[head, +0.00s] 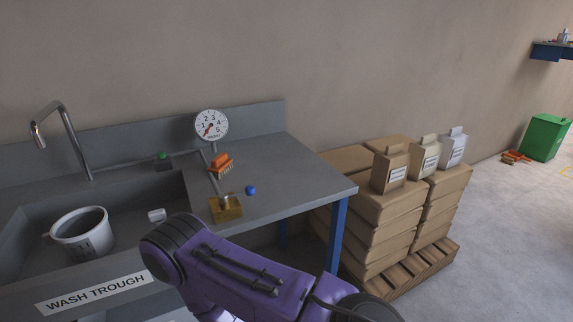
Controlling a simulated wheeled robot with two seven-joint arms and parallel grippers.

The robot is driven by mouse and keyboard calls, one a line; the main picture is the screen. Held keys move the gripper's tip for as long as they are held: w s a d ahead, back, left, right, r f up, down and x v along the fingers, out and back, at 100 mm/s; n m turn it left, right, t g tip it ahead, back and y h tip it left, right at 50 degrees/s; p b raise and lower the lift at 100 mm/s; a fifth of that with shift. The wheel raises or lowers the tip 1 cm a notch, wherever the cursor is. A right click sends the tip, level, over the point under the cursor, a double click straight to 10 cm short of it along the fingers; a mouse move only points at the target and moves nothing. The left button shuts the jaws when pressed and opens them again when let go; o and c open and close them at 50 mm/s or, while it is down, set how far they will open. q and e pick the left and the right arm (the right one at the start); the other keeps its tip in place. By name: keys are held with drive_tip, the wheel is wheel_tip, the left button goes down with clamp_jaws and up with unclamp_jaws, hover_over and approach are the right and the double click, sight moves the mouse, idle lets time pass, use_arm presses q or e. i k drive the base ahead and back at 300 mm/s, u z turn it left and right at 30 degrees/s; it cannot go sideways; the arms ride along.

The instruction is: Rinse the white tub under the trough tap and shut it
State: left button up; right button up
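The white tub (98,243) stands upright in the wash trough (22,238); its inside looks dark grey and its contents cannot be made out. The chrome trough tap (72,140) rises behind it, its spout end up and to the left of the tub in the picture. No water stream shows from the spout. A pipe with a green knob (161,155) runs right from the tap toward a round dial (211,125), whose red needle points lower left. One purple arm of mine crosses the front of the trough. Neither of my grippers shows.
A small white block (157,215) is near the trough's right end. On the grey bench (296,165) are an orange brush (221,163), a brass-coloured block (228,211) and a blue ball (251,190). Stacked sacks (375,235) on a pallet stand right of the bench.

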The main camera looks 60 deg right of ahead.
sight(249, 191)
drive_tip(key=k, duration=0.15)
drive_tip(key=z, duration=1.2)
